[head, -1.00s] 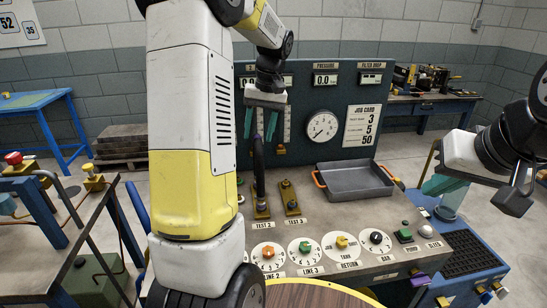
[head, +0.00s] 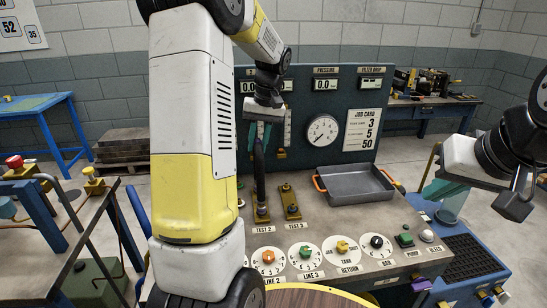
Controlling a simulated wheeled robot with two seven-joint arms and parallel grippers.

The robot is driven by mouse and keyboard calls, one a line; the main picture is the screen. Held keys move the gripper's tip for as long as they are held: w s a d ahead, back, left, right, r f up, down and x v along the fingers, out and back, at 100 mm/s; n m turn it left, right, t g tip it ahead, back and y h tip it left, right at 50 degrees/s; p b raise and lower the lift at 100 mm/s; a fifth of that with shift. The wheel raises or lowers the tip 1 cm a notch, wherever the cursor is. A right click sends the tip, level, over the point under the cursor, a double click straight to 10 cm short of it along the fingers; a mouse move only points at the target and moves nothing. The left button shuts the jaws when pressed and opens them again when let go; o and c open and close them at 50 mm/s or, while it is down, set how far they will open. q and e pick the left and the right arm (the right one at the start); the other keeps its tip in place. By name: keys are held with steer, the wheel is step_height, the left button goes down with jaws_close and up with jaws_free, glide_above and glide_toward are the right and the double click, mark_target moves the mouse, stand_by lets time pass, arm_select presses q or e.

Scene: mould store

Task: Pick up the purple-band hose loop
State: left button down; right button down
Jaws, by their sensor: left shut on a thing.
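A black hose loop (head: 260,176) stands upright at the TEST 2 fitting (head: 262,213) on the console. No purple band shows on it; part of its upper end is hidden by the fingers. My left gripper (head: 260,135) points down from above, its teal fingers shut on the top of this hose loop. The hose's lower end is still at the fitting. My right gripper (head: 437,189) hangs at the right, away from the hose; its fingers overlap a clear cylinder behind, and its opening is not clear.
A grey tray (head: 355,185) with orange handles sits further right. Several knobs (head: 305,253) line the console front. A gauge panel (head: 300,160) rises behind, and a round wooden top (head: 315,298) is in front.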

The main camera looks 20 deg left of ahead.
arm_select(q)
steer(key=shift+r, duration=0.15)
steer(key=shift+r, duration=0.3)
steer(key=r, duration=0.3)
steer(key=shift+s+d, duration=0.2)
steer(key=shift+s, duration=0.05)
steer(key=s+d+r, duration=0.1)
steer(key=s+d, duration=0.7)
steer(key=s, duration=0.5)
steer(key=shift+s, duration=0.15)
